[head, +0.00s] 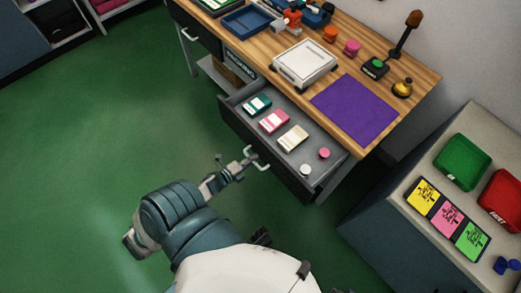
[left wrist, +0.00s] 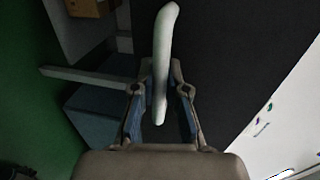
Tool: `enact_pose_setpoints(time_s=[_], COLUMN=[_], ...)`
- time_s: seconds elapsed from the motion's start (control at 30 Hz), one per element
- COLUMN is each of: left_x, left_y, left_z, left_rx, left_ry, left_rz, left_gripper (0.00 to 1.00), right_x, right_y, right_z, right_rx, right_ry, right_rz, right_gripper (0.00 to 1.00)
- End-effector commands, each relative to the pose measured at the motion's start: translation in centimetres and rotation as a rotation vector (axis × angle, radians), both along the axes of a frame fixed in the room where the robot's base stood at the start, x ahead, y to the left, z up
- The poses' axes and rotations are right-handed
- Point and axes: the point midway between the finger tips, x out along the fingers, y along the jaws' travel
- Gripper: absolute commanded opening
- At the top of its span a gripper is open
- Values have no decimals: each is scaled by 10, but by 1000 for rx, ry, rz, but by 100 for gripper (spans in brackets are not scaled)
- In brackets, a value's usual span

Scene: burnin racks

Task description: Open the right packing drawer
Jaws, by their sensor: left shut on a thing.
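The right packing drawer (head: 270,150) stands pulled out from under the wooden workbench, with its inside showing. It holds a green, a pink and a cream packet, plus a white and a pink round piece. Its pale bar handle (head: 263,165) is on the dark front. My left gripper (head: 244,166) is at the handle and shut on it. In the left wrist view the white handle (left wrist: 165,50) runs between the fingers of the left gripper (left wrist: 161,98). My right gripper does not show.
The workbench (head: 425,77) carries a white scale (head: 304,62), a purple mat (head: 357,108) and small tools. A grey side cabinet (head: 400,222) with green and red trays stands at the right. Green floor (head: 110,130) is clear at the left.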

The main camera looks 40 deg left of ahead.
Motion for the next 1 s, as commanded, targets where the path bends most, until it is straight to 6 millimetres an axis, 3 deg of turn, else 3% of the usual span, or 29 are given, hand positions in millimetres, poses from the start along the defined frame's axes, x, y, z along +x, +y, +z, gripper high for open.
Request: enact_pose_setpoints(time_s=[0.1, 0.33, 0.87, 0.9, 1.0], left_x=[-25, -51, -59, -59, -58], left_y=[-5, -3, -2, -2, -1], left_z=[-4, -4, -5, -6, -5], left_rx=[-7, -6, -4, -4, -4], left_ry=[12, 9, 10, 10, 8], left_rz=[-5, -7, -7, -7, -6], left_gripper=[0, 0, 0, 20, 39], right_x=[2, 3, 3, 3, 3], right_y=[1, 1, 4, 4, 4], right_z=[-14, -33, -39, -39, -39], right_rx=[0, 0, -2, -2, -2], right_ry=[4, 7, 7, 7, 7], right_rz=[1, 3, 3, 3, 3], right_gripper=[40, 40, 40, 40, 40])
